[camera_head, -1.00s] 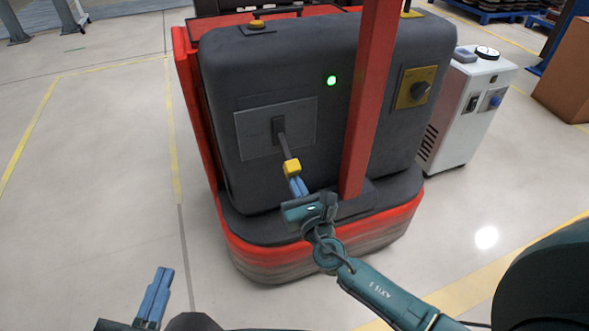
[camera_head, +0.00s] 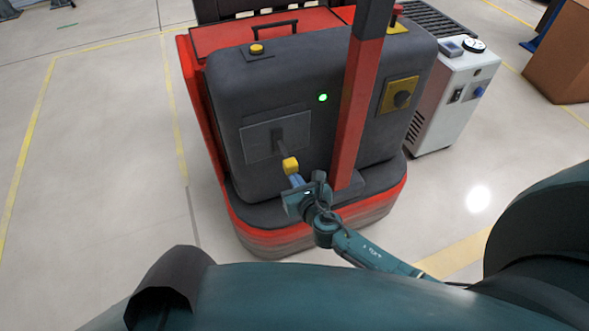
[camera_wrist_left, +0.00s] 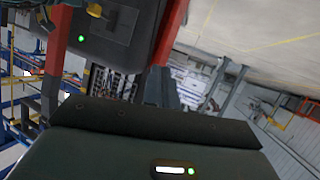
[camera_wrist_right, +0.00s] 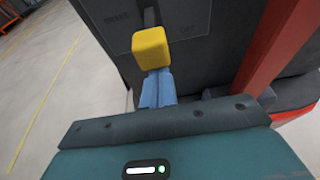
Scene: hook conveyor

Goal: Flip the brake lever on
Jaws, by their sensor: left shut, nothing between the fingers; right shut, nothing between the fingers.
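The brake lever is a dark handle with a yellow tip (camera_head: 290,166), set on a grey plate (camera_head: 258,142) on the red and dark grey vehicle. It points down and outward. My right gripper (camera_head: 296,181) is shut and empty, its blue fingertips just below the yellow tip. The right wrist view shows the yellow tip (camera_wrist_right: 152,48) directly beyond the blue fingers (camera_wrist_right: 158,84); whether they touch I cannot tell. My left gripper is out of the head view; in the left wrist view its closed fingers (camera_wrist_left: 160,86) look dark and shadowed.
A red post (camera_head: 359,105) rises just right of the lever. A dark knob on a yellow plate (camera_head: 400,95) and a lit green lamp (camera_head: 323,97) are on the vehicle. A white cabinet (camera_head: 450,100) stands to the right. The floor at left is clear.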

